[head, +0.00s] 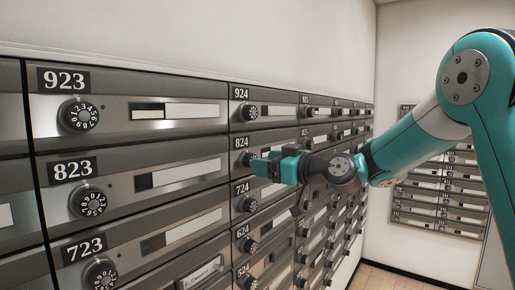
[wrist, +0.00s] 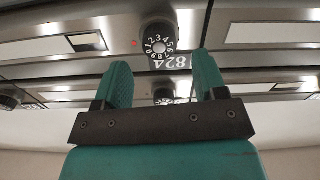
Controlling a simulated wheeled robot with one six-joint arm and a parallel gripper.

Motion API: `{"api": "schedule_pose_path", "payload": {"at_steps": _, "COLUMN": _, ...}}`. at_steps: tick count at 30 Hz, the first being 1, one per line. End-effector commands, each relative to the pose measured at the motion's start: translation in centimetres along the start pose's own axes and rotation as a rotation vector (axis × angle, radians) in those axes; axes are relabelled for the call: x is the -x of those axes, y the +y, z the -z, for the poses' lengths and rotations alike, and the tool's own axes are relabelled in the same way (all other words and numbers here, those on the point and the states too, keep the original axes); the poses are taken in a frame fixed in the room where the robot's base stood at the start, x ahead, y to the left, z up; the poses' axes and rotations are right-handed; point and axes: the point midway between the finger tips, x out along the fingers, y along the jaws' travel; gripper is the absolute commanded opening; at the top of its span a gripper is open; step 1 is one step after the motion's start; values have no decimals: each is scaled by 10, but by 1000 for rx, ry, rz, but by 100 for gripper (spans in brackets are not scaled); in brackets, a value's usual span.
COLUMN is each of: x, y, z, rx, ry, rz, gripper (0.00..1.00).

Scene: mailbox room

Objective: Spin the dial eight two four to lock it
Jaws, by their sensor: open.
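The 824 dial (wrist: 159,42) is a round black knob with white digits on the 824 mailbox door. In the wrist view it appears upside down, with its 824 label (wrist: 170,62) below it and a small red light (wrist: 134,43) to its left. My gripper (wrist: 161,72) is open, its two teal fingers apart, with the dial showing beyond the gap between them. Nothing is between the fingers. In the head view my gripper (head: 262,167) is in front of the 824 door and hides most of the dial; the 824 label (head: 241,143) shows above it. Contact cannot be told.
Similar dials surround it: the 924 dial (head: 251,111) above, the 724 dial (head: 249,204) below, and the 823 dial (head: 88,202) in the left column. The mailbox wall recedes to the right. Another mailbox bank (head: 440,195) is on the far wall, with bare floor (head: 375,275) before it.

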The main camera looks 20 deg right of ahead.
Motion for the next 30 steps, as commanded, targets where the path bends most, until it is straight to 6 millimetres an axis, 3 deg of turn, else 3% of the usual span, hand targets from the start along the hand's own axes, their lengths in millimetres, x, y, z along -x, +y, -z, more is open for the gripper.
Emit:
{"api": "schedule_pose_path", "payload": {"at_steps": 6, "x": -28, "y": 0, "z": 2, "rx": 0, "ry": -2, "rz": 2, "gripper": 65}}
{"api": "schedule_pose_path", "payload": {"at_steps": 17, "x": -33, "y": 0, "z": -1, "rx": 0, "ry": 0, "rz": 0, "gripper": 65}}
{"api": "schedule_pose_path", "payload": {"at_steps": 24, "x": -33, "y": 0, "z": -1, "rx": 0, "ry": -1, "rz": 1, "gripper": 16}}
{"api": "schedule_pose_path", "payload": {"at_steps": 30, "x": -33, "y": 0, "z": -1, "rx": -7, "ry": -1, "rz": 1, "gripper": 16}}
